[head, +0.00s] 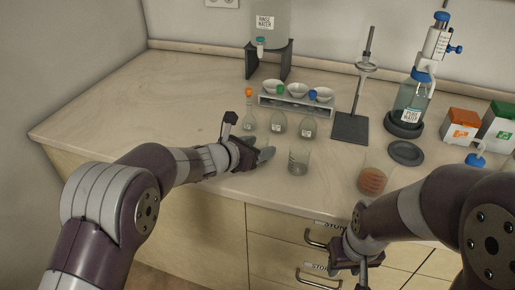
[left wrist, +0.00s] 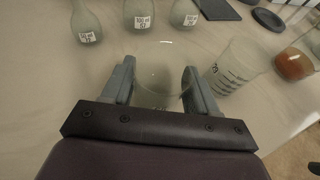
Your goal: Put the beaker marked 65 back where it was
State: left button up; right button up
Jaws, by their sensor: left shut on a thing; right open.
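My left gripper (head: 266,154) is near the front of the bench, with its fingers shut on a clear glass beaker (left wrist: 162,72). This held beaker shows between the fingers in the left wrist view, and no number can be read on it. A second clear beaker (head: 298,163) with graduation lines stands just right of the gripper. It also shows in the left wrist view (left wrist: 234,68), with a small mark too small to read. A third beaker (head: 372,181) holds orange-brown contents further right. My right gripper (head: 352,272) is open and empty in front of the drawers, below the bench top.
Several labelled flasks (head: 278,127) stand just behind the left gripper. Behind them is a rack (head: 297,104) with white bowls. A stand (head: 351,129), a dark round plate (head: 405,153) and a dispenser bottle (head: 410,100) are to the right. The bench's left side is clear.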

pick_arm(q)
jog(key=shift+f+b, duration=0.3)
jog(key=o, duration=1.1)
jog(key=shift+r, duration=0.1)
